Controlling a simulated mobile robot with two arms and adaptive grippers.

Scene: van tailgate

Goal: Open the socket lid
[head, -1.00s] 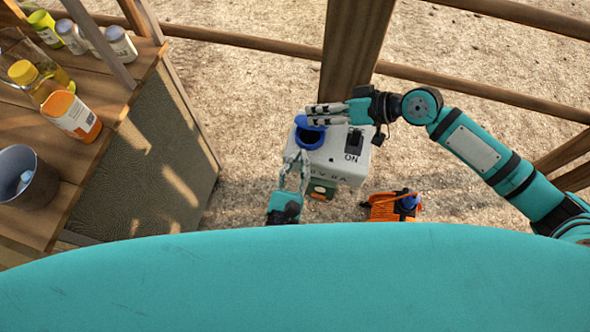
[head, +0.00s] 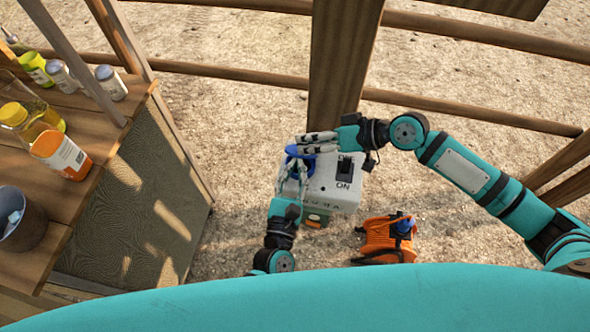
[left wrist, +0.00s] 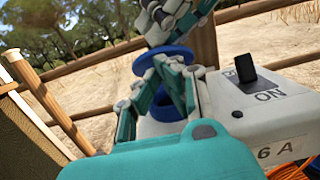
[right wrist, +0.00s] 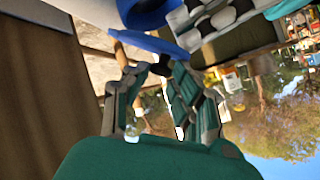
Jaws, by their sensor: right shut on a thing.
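The blue lid (left wrist: 160,58) stands raised above the socket, also seen edge-on in the right wrist view (right wrist: 150,42). My right gripper (right wrist: 150,70) is shut on the lid's edge; in the head view it reaches over from the right (head: 308,143). My left gripper (head: 292,172) is at the socket, its fingers apart; they partly hide the socket.
An orange cable reel (head: 388,238) with a blue plug stands right of the box. A wooden counter (head: 85,190) with bottles, jars and a bucket (head: 20,220) is on the left. A wooden post (head: 340,60) and rails stand behind the box. Gravel around is open.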

